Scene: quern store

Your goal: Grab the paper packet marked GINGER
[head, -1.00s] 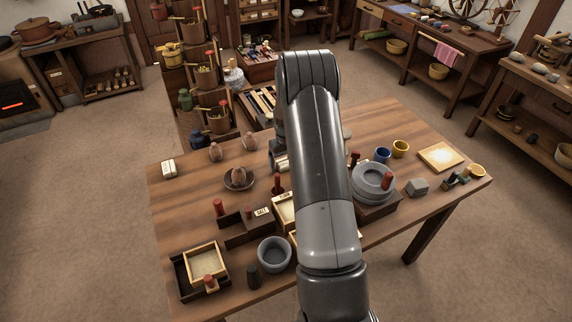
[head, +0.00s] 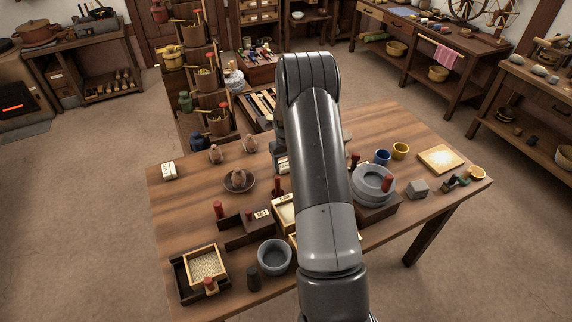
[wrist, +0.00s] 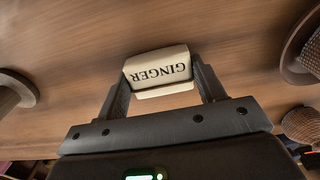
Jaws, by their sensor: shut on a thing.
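The cream paper packet marked GINGER (wrist: 158,72) shows in the wrist view with its label upside down. My gripper (wrist: 160,78) is shut on it, one finger against each side. The wooden tabletop (wrist: 90,50) is behind it; I cannot tell whether the packet touches the wood. In the head view my arm hides most of the gripper and the packet.
Another white packet (head: 169,170) lies at the table's left end. A dark bowl (head: 239,183), a grey mortar (head: 274,256), a grey quern (head: 373,184) and wooden trays (head: 207,264) stand around my arm. The table's back right is fairly clear.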

